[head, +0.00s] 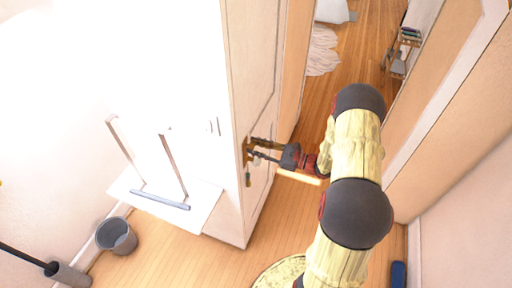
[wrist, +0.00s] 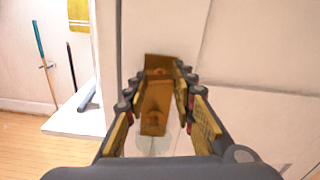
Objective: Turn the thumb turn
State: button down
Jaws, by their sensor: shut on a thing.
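The thumb turn (wrist: 155,104) is a brass-coloured piece in front of a brass plate, in the middle of the wrist view. My gripper (wrist: 153,82) has one finger on each side of it and is shut on it. In the head view my gripper (head: 257,150) reaches from the right to the brass hardware on the face of the door (head: 262,62), near its edge. The thumb turn itself is mostly hidden there by the fingers. A small brass part (head: 248,179) hangs just below the fingers.
A grey bin (head: 116,236) and a dark-handled tool in a grey holder (head: 68,274) stand on the floor at left. A white shelf-like panel with a grey bar (head: 160,199) is beyond the door edge. Wooden floor (head: 352,62) is open behind my arm, with a wall at right.

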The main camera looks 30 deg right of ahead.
jog(key=shift+f, duration=0.1)
jog(key=c, duration=1.6)
grip_release()
jog(key=shift+o, duration=0.6)
jog(key=v, duration=1.2)
